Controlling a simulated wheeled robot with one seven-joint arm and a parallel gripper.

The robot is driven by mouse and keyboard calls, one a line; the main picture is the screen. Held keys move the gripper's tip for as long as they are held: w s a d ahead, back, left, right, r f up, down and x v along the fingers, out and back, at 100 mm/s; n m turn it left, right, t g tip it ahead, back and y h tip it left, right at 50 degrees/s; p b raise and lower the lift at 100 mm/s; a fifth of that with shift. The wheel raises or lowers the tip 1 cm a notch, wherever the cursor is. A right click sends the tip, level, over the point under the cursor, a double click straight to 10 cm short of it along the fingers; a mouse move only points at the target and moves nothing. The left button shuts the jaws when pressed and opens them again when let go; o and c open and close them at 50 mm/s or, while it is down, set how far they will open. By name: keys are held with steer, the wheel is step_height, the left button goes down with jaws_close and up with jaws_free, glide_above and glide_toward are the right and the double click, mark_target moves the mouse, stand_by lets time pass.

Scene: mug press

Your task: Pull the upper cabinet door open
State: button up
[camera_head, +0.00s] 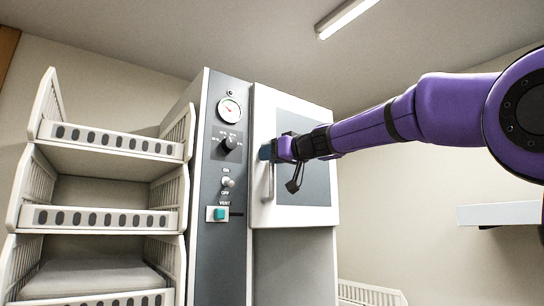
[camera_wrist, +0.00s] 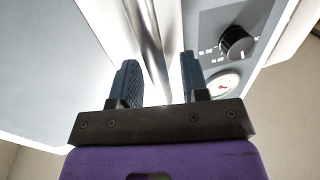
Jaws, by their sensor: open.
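The upper cabinet door (camera_head: 308,165) is white with a grey inset panel and looks shut in the head view. Its upright metal handle (camera_head: 267,185) is on the door's left side. My gripper (camera_head: 268,152) reaches in from the right at the handle's upper part. In the wrist view my gripper (camera_wrist: 160,78) is open, with one dark finger on each side of the handle bar (camera_wrist: 150,45). The bar runs between the fingers; I cannot tell whether either finger touches it. The door face (camera_wrist: 60,70) fills the left of that view.
Left of the door is a grey control panel with a gauge (camera_head: 229,108), a black knob (camera_head: 229,143), a toggle switch (camera_head: 228,182) and a teal button (camera_head: 220,214). A white tiered rack (camera_head: 105,219) stands at far left. A white shelf (camera_head: 500,213) is at right.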

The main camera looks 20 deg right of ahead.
jaws_close()
steer(key=shift+s, duration=0.1)
